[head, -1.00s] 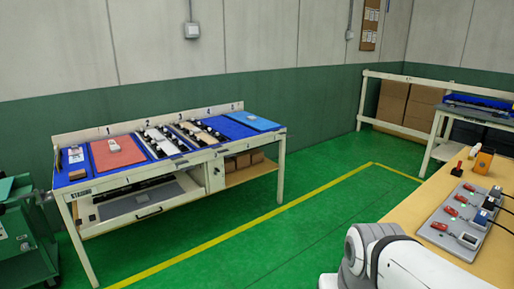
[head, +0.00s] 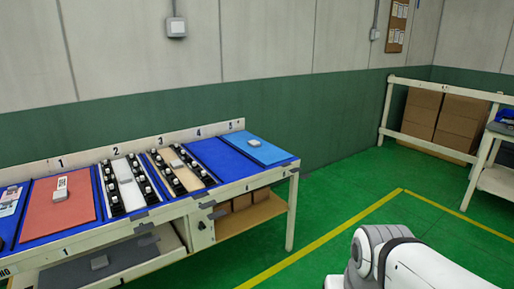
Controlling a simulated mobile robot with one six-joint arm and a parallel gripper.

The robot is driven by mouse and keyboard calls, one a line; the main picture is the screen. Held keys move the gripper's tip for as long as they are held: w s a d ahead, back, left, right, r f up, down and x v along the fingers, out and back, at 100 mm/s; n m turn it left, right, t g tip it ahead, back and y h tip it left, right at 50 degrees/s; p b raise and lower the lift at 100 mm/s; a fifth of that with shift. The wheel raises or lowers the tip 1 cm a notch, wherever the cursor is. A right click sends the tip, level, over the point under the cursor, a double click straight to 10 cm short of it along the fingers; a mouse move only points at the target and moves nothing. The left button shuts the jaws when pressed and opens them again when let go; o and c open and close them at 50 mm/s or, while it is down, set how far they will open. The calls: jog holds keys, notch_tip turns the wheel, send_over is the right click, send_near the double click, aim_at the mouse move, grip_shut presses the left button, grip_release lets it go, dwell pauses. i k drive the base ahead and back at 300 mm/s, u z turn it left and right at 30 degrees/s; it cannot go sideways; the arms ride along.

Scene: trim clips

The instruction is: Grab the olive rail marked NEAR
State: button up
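I cannot make out an olive rail or a NEAR mark in view. The long bench (head: 130,231) at left has bays numbered 1 to 5. Bay 2 holds a whitish strip (head: 129,186) between dark rows with white knobs. Bay 3 holds a tan strip (head: 185,177) between similar rows, with a small grey block on it. Either could be a rail, but no lettering on them is readable. My gripper is out of view; only a white part of my arm shows at lower right.
Bay 1 has a red mat (head: 45,222), bay 4 a bare blue surface (head: 217,158), bay 5 a light-blue panel (head: 263,153). Cardboard boxes (head: 242,200) sit on the lower shelf. Green floor (head: 330,205) is clear right of the bench. A rack (head: 387,110) stands farther back.

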aim_at(203, 177)
jog(key=u, duration=0.25)
jog(key=i, duration=1.7)
jog(key=u, duration=0.65)
jog(key=i, duration=1.4)
jog(key=u, duration=0.4)
